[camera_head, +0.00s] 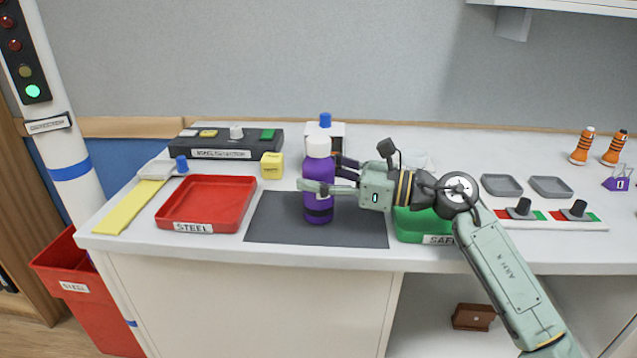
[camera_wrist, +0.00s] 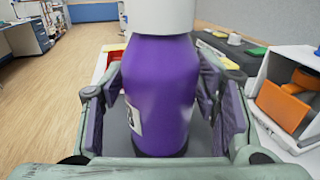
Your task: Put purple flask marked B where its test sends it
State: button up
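The purple flask (camera_head: 318,205) has a white cap and a dark band near its base. It stands upright at the grey mat (camera_head: 275,230). In the wrist view the flask (camera_wrist: 160,90) fills the middle, with part of a white label at its lower left; I cannot read a letter. My gripper (camera_head: 335,177) reaches in from the right, one finger in front of the flask and one behind. In the wrist view my gripper (camera_wrist: 160,100) has its pads close on both sides; whether they press on it is unclear. The red STEEL tray (camera_head: 205,231) is left, the green SAFE tray (camera_head: 412,228) right, partly hidden by my arm.
A black panel (camera_head: 222,154), a yellow cube (camera_head: 272,165) and a blue-topped item (camera_head: 325,120) stand behind. Two orange bottles (camera_head: 583,147) stand far right.

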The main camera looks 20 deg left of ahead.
jog(key=c, duration=1.1)
